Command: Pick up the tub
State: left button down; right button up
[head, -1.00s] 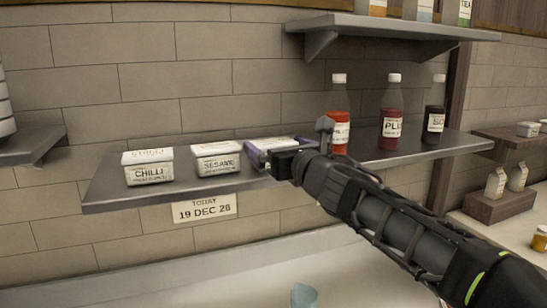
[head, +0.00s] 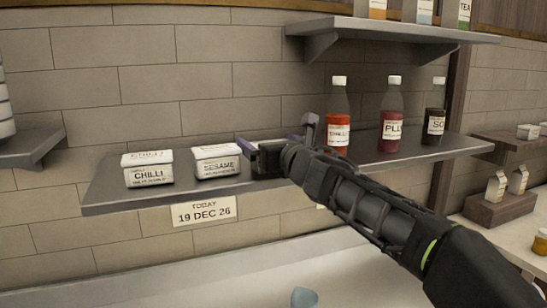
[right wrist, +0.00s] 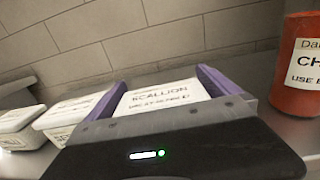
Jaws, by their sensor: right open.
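A white tub labelled SCALLION (right wrist: 165,97) stands on the shelf between the two purple fingers of my right gripper (right wrist: 158,88) in the right wrist view. The fingers are spread, one along each side of the tub. In the head view my right gripper (head: 268,143) hides most of this tub. To its left stand a white SESAME tub (head: 217,164) and a white CHILLI tub (head: 148,172), both lidded and upright. My left gripper is not in view.
The tubs stand on a grey wall shelf (head: 110,199). Several sauce bottles, including a red one (head: 338,122) and a plum one (head: 390,128), stand to the right. Another shelf (head: 400,30) hangs above. A date sign (head: 204,211) is on the wall below.

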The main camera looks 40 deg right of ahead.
jog(key=c, duration=1.5)
jog(key=shift+o, duration=0.2)
jog(key=shift+r, duration=0.2)
notch_tip(320, 180, up, 3)
jog(key=p, duration=0.3)
jog(key=shift+f, duration=0.15)
jog(key=shift+s+d, duration=0.1)
jog(key=shift+d, duration=0.05)
jog(key=shift+r, duration=0.3)
jog(key=shift+r+p, duration=0.55)
jog(key=shift+r, duration=2.65)
